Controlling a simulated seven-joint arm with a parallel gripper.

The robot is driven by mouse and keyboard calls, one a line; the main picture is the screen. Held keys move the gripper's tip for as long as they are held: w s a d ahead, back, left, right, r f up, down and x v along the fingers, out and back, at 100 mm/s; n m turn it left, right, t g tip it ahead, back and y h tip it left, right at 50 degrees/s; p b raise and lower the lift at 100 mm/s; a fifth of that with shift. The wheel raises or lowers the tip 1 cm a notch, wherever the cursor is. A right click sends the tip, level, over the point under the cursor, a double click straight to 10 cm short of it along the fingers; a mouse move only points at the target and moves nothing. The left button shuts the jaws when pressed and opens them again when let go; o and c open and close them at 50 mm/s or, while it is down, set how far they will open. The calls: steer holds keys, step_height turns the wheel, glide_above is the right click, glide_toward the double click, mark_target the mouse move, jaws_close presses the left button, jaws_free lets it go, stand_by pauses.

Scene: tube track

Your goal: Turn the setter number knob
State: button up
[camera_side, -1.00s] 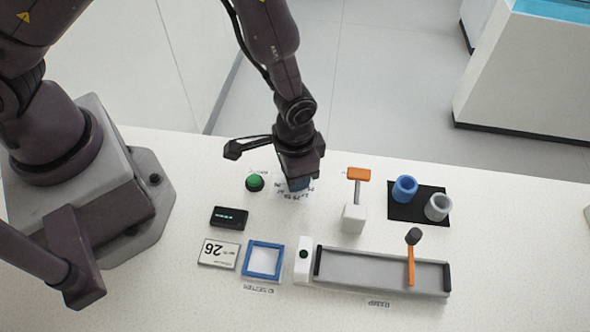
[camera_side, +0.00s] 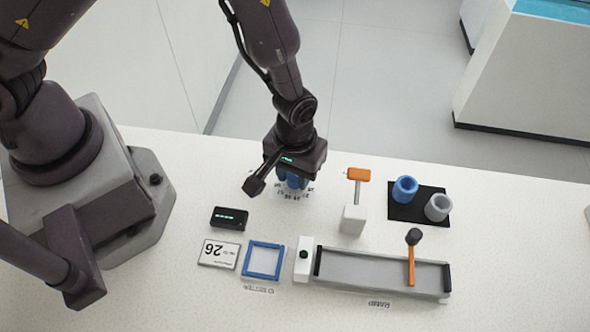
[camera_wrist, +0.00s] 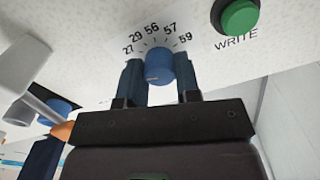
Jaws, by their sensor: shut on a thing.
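The setter knob is a blue round dial (camera_wrist: 159,66) with a pale mark on it, ringed by the printed numbers 27, 29, 56, 57 and 59 in the wrist view. My gripper (camera_wrist: 160,82) is shut on the knob, one finger on each side. In the side view my gripper (camera_side: 292,180) is over the knob, and only a little blue shows below it. A card reading 26 (camera_side: 219,253) lies on the table. The green WRITE button (camera_wrist: 240,17) is beside the knob in the wrist view; my wrist hides it in the side view.
A black display box (camera_side: 229,217) and a blue square frame (camera_side: 263,261) lie in front. An orange-topped lever post (camera_side: 354,217) stands right of my gripper. Blue (camera_side: 404,189) and grey (camera_side: 438,207) cups sit farther right.

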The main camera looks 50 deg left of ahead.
steer(key=shift+n, duration=0.4)
steer(key=o, duration=0.9)
steer(key=shift+r, duration=0.1)
step_height(320, 180, up, 13)
steer(key=shift+f, duration=0.1)
